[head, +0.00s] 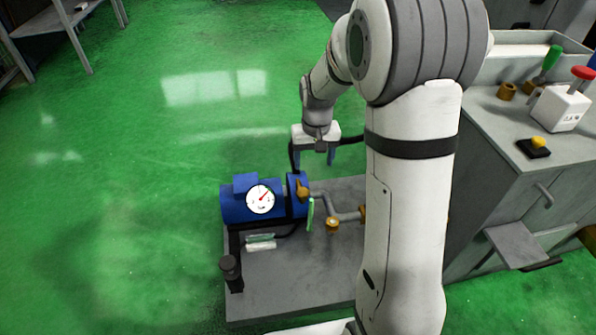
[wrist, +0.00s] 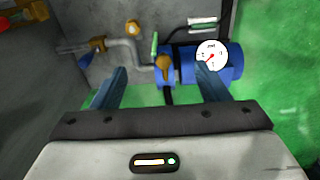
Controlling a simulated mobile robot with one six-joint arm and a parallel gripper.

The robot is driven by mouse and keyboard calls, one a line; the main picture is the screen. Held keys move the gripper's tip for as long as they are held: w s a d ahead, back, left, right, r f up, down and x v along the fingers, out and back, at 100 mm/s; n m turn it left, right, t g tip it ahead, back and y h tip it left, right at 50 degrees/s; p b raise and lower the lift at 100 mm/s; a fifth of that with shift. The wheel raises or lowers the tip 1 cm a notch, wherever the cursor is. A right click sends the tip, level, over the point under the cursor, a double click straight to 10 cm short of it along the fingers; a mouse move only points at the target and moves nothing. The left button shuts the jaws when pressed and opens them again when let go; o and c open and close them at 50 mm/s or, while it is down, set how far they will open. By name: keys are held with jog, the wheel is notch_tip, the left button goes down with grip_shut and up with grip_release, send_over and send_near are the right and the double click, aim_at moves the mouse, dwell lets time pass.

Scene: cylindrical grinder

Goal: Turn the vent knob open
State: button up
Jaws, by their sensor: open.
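A blue pump (head: 238,208) with a round white gauge (head: 260,199) stands on a grey plate. A brass knob (head: 302,188), likely the vent knob, sits at the pump's right end. My gripper (head: 313,158) is open and empty, above and behind this knob. In the wrist view the brass knob (wrist: 164,62) shows between the two blue fingers of my gripper (wrist: 162,73), apart from both. The right finger overlaps the edge of the gauge (wrist: 211,55). Whether the knob is open or closed I cannot tell.
A green handle (head: 310,214) stands beside the knob. A grey cabinet (head: 490,185) stands at the right. Green floor (head: 120,200) is clear at left.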

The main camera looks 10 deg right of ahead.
jog(key=w+f, duration=0.6)
jog(key=p, duration=0.2)
send_over(303, 191)
jog(key=shift+g, duration=0.3)
notch_tip(303, 191, down, 17)
jog(key=shift+s+r, duration=0.1)
notch_tip(303, 191, down, 8)
jog(key=b, duration=0.2)
jog(key=shift+r+b, duration=0.15)
jog(key=shift+b, duration=0.2)
jog(key=c, duration=1)
jog(key=shift+a, duration=0.1)
